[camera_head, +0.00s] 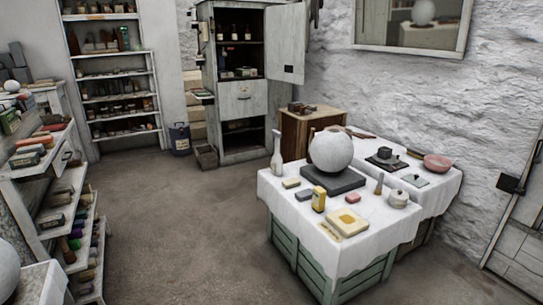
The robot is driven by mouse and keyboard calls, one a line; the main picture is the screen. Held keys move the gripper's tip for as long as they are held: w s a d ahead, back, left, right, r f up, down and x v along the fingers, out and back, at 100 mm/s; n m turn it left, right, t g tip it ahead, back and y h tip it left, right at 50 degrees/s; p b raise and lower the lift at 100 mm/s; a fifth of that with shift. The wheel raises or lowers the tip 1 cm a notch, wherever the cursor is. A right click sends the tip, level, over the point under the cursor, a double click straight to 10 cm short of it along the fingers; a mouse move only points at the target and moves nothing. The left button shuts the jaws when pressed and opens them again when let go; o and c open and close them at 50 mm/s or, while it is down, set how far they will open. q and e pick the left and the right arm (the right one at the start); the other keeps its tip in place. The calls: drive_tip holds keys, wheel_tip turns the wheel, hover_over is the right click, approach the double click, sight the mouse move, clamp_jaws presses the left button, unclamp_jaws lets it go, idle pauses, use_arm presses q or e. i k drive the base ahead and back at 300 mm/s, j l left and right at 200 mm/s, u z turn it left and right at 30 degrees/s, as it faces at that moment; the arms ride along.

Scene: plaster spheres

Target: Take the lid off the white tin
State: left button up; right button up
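A small whitish round pot (398,199) with a knob-like top stands near the right edge of the cloth-covered front table (292,228). It may be the white tin with its lid on, but it is too small to be sure. It is upright and apart from the things around it. Neither of my grippers is in view.
The table also bears a large plaster sphere (331,150) on a dark slab (333,181), a white bottle (276,154), a yellow bottle (319,199) and a yellow tray (347,223). A second table (443,190) adjoins behind. Shelves (57,190) stand left; the middle floor (180,220) is clear.

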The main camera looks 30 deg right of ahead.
sight(396, 195)
drive_tip(key=i+l, duration=0.1)
drive_tip(key=l, duration=0.3)
drive_tip(key=i+l, duration=0.1)
drive_tip(key=l, duration=0.35)
drive_tip(key=i+l, duration=0.1)
drive_tip(key=l, duration=0.3)
drive_tip(key=i+l, duration=0.1)
drive_tip(key=l, duration=0.3)
drive_tip(key=i+l, duration=0.1)
drive_tip(key=l, duration=0.35)
